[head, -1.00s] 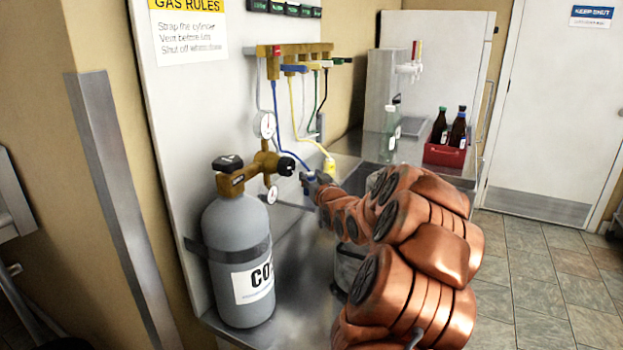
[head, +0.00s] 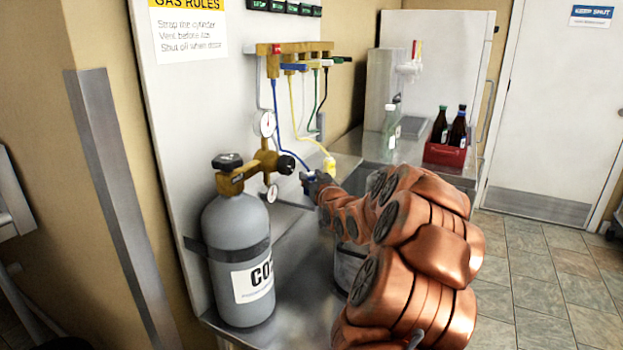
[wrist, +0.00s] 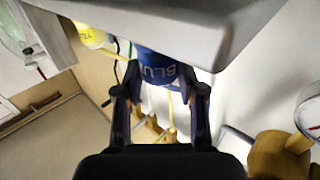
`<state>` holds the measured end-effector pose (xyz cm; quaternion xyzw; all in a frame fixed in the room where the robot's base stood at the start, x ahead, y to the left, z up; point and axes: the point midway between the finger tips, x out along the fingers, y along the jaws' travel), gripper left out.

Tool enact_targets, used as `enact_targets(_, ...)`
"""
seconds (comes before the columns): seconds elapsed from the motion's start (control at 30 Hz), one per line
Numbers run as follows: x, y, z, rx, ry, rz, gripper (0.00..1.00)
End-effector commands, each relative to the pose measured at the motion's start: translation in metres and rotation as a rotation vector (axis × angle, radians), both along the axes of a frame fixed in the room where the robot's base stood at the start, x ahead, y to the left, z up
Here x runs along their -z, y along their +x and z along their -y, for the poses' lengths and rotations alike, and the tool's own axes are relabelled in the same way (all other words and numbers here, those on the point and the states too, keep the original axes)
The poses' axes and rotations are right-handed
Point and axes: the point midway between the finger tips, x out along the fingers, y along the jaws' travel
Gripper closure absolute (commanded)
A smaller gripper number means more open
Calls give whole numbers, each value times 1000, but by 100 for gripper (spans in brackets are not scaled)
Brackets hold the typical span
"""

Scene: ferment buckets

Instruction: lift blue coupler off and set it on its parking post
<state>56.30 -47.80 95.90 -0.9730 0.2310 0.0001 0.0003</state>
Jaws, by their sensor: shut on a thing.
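The blue coupler (wrist: 157,66), a blue cylinder with white lettering, sits between the two fingers of my gripper (wrist: 160,84) in the wrist view. My gripper is shut on it. In the head view the coupler is a small blue patch (head: 306,180) at the tip of my gripper (head: 314,184), just right of the gas regulator. A blue hose (head: 277,115) runs down from the wall manifold toward it. My gripper and arm hide much of that area. I cannot make out the parking post or whether the coupler is clear of its seat.
The grey CO2 cylinder (head: 236,255) with its brass regulator (head: 262,165) stands left of my gripper. A yellow coupler (head: 329,165) hangs close behind. The brass manifold (head: 290,50) is on the wall above. A red bottle crate (head: 445,154) stands at the back right.

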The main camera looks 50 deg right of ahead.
Motion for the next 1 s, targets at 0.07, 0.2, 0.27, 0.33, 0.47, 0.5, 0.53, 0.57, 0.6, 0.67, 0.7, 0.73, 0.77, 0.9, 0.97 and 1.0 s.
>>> enact_targets(0.07,0,0,0,0,0,0,58)
enact_targets(0.2,0,0,0,0,0,0,43)
enact_targets(0.27,0,0,0,0,0,0,37)
enact_targets(0.33,0,0,0,0,0,0,32)
enact_targets(0.47,0,0,0,0,0,0,32)
enact_targets(0.5,0,0,0,0,0,0,32)
enact_targets(0.53,0,0,0,0,0,0,32)
enact_targets(0.57,0,0,0,0,0,0,28)
enact_targets(0.6,0,0,0,0,0,0,24)
enact_targets(0.67,0,0,0,0,0,0,18)
enact_targets(0.7,0,0,0,0,0,0,14)
enact_targets(0.73,0,0,0,0,0,0,11)
enact_targets(0.77,0,0,0,0,0,0,8)
enact_targets(0.9,0,0,0,0,0,0,0)
enact_targets(0.97,0,0,0,0,0,0,0)
enact_targets(1.0,0,0,0,0,0,0,0)
